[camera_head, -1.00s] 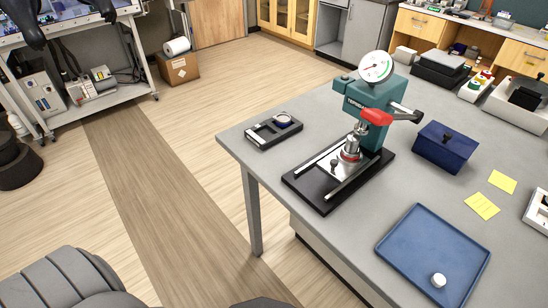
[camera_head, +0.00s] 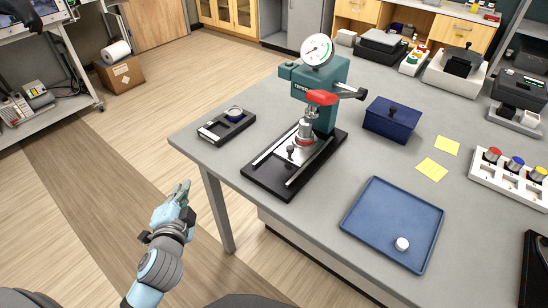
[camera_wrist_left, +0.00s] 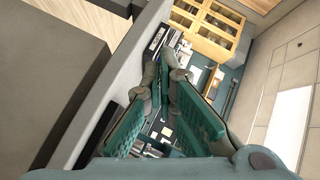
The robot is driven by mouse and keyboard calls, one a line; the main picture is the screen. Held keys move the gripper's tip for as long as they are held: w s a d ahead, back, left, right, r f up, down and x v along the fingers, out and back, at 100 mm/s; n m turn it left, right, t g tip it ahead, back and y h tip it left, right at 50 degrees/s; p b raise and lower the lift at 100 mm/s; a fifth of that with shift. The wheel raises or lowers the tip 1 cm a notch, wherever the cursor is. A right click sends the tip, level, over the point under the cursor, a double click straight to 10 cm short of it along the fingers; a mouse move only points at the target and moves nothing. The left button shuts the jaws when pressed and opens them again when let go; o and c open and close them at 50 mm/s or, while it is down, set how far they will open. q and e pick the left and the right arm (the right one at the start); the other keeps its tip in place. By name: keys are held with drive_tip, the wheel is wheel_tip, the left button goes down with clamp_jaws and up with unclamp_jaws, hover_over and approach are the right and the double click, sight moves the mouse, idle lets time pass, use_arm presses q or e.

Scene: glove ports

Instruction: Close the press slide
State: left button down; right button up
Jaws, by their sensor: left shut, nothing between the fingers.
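The teal press (camera_head: 320,88) with a round dial gauge and a red lever stands on the grey table. Its slide (camera_head: 289,157), a metal plate with a small dark knob, lies on rails on the black base (camera_head: 270,180), toward the front of the press column. My left gripper (camera_head: 181,190) is shut and empty, left of the table's front edge and well apart from the press. In the left wrist view its fingers (camera_wrist_left: 165,85) are close together with nothing between them. My right gripper is not in view.
A blue tray (camera_head: 392,224) with a white cap (camera_head: 402,244) lies at the front right, near yellow notes (camera_head: 432,169).

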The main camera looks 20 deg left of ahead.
sight(275, 164)
use_arm(q)
drive_tip(key=w+d+r+m+t+h, duration=0.35)
drive_tip(key=r+m+h, duration=0.2)
drive_tip(key=m, duration=0.55)
drive_tip(key=w+d+r+m+t+h, duration=0.2)
drive_tip(key=w+d+r+m+h, duration=0.4)
drive_tip(key=m, duration=0.5)
wheel_tip(275, 164, down, 10)
drive_tip(key=f+m+g+h, duration=0.1)
drive_tip(key=m+g+h, duration=0.2)
drive_tip(key=m+g, duration=0.75)
drive_tip(key=w+d+t, duration=0.1)
drive_tip(key=w+d, duration=0.1)
drive_tip(key=w, duration=0.1)
drive_tip(key=w+d+f+m, duration=0.1)
drive_tip(key=w+d, duration=0.2)
drive_tip(key=w+d+f+m+t, duration=0.1)
drive_tip(key=w+d, duration=0.1)
drive_tip(key=w, duration=0.1)
drive_tip(key=shift+w+d+f+t, duration=0.15)
drive_tip(key=shift+w+d+t, duration=0.15)
drive_tip(key=shift+w, duration=0.05)
drive_tip(key=shift+w+d, duration=0.35)
drive_tip(key=shift+w, duration=0.05)
drive_tip(key=shift+a, duration=0.1)
